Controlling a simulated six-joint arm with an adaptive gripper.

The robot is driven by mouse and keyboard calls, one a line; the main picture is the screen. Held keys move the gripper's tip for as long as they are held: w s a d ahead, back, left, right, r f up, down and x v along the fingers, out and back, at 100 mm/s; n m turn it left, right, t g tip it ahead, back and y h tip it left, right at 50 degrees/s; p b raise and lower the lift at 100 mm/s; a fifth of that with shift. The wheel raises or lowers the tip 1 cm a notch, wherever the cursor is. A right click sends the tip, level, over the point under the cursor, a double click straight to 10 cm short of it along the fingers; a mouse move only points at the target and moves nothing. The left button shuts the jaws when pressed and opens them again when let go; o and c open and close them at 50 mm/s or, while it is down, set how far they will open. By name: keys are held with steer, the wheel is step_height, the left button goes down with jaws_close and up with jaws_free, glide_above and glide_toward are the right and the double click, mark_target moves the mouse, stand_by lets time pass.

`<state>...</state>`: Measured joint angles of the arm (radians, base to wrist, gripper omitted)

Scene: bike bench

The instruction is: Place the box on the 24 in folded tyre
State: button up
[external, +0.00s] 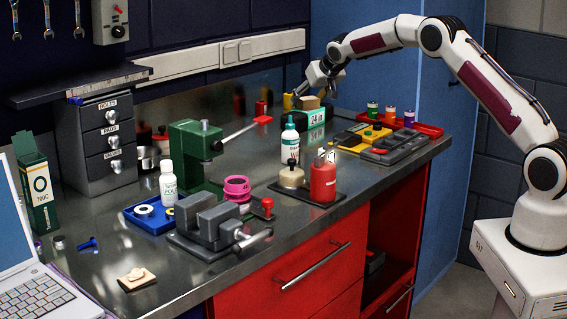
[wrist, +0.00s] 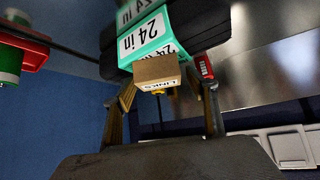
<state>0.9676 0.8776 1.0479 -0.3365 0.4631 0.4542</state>
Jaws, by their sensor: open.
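The box (external: 309,102) is a small brown carton. In the wrist view the box (wrist: 157,72) has a white label that reads LINKS. The 24 in folded tyre (external: 316,120) is a dark bundle with a teal band, and its band (wrist: 150,38) shows in the wrist view. The box appears to sit on top of the band; the contact itself is hidden. My gripper (external: 322,80) is just above the box. In the wrist view my gripper's fingers (wrist: 167,92) stand apart, one on each side of the box, with gaps visible.
A white bottle (external: 290,140) stands in front of the tyre. A red tray (external: 424,128) with several small spools lies to the right, beside grey trays (external: 395,150). A green press (external: 195,150) with a red-tipped lever stands left. Behind is the wall.

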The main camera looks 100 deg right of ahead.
steer(key=v, duration=1.2)
stand_by(0.4)
steer(key=shift+w, duration=0.1)
stand_by(0.4)
steer(key=shift+a, duration=0.15)
steer(key=w+a+r+n+t+y, duration=0.1)
steer(key=a+r+n, duration=0.15)
steer(key=a, duration=0.95)
steer(key=a+r+n+y, duration=0.15)
steer(key=a+r, duration=0.25)
steer(key=a, duration=0.9)
steer(key=w+a+r+n+t+y, duration=0.1)
steer(key=a+r+n, duration=0.15)
steer(key=a, duration=0.95)
steer(key=s+a+f+n+y, duration=0.2)
steer(key=s+a+f+n, duration=0.1)
steer(key=s+a, duration=0.7)
steer(key=s+a+f+n+y, duration=0.2)
steer(key=s+a+f+n, duration=0.2)
steer(key=s+a, duration=0.7)
steer(key=a, duration=0.5)
steer(key=shift+a+y, duration=0.2)
steer(key=shift+y, duration=0.15)
